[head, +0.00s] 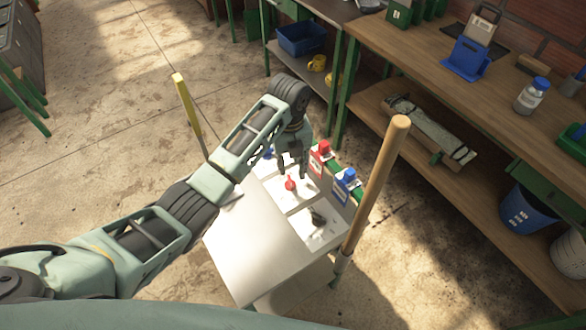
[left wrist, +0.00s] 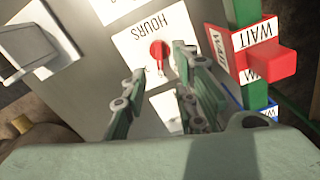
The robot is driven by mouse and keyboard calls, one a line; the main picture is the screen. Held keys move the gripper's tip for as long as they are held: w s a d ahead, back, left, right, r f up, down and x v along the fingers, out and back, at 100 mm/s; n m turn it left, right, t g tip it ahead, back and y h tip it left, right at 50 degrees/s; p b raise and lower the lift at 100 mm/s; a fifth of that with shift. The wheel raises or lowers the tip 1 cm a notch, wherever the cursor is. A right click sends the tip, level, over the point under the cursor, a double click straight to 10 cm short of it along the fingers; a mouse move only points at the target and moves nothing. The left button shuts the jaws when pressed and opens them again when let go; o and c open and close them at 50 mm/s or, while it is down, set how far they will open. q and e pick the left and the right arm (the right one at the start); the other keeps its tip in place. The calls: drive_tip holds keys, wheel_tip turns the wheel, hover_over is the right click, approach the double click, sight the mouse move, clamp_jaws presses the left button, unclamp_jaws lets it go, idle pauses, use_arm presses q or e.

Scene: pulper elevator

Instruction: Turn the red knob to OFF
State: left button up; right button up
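The red knob (head: 290,184) is on a white label on the pale panel (head: 250,240). In the left wrist view the knob (left wrist: 157,50) sits below the printed word HOURS. The OFF mark cannot be read. My left gripper (head: 292,170) points down at the panel close to the knob. In the left wrist view the gripper (left wrist: 158,62) is open, with one finger on each side of the line to the knob. No clear contact with the knob shows. My right gripper is not in view.
A red WAIT block (left wrist: 268,62) stands just right of the fingers. A blue block (head: 346,178) and a black knob (head: 318,217) are nearby. A wooden pole (head: 375,190) rises at the panel's right, a yellow-topped post (head: 184,98) at its left. A workbench (head: 430,60) is at right.

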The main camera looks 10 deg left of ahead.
sight(290, 181)
use_arm(q)
drive_tip(key=shift+w+r, duration=0.1)
drive_tip(key=shift+f, duration=0.2)
drive_tip(key=f, duration=0.2)
drive_tip(key=shift+s+f, duration=0.2)
drive_tip(key=shift+f, duration=0.1)
wheel_tip(290, 181, down, 4)
drive_tip(key=shift+w+r, duration=0.1)
drive_tip(key=shift+r, duration=0.15)
drive_tip(key=shift+f, duration=0.45)
clamp_jaws()
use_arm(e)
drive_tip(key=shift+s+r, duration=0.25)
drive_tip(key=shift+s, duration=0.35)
